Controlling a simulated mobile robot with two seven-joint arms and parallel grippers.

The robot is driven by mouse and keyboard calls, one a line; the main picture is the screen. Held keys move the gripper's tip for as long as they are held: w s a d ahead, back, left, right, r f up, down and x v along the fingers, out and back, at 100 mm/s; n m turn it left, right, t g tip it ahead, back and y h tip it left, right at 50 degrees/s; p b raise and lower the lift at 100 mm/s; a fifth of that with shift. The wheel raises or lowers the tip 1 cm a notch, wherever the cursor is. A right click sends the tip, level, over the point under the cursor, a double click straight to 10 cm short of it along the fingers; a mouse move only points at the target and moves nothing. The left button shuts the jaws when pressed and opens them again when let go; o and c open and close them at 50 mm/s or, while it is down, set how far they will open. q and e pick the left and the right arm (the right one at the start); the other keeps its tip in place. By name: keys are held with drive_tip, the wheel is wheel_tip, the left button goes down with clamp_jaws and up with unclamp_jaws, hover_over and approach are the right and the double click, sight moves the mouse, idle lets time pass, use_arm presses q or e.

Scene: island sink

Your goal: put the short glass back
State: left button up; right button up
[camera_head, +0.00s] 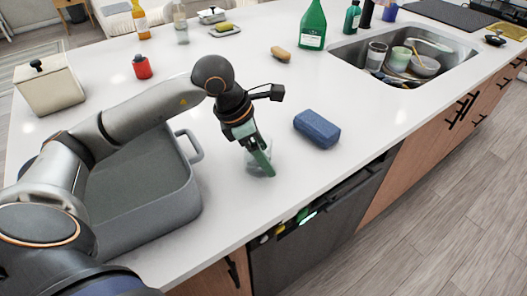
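A short clear glass (251,164) stands on the white island counter near its front edge, partly covered by my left gripper. My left gripper (262,161) points down at the glass, and a greenish finger overlaps it. Only one finger shows clearly, so I cannot tell whether the gripper is open or shut on the glass. My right gripper is not in view.
A blue sponge-like block (317,129) lies right of the glass. A grey roasting pan (140,198) sits under my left arm. The sink (388,45) at the back right holds dishes. Bottles stand behind.

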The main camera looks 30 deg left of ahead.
use_arm(q)
drive_tip(key=shift+o, duration=0.8)
drive_tip(key=shift+r, duration=0.2)
drive_tip(key=p+v, duration=0.1)
drive_tip(key=v, duration=1.1)
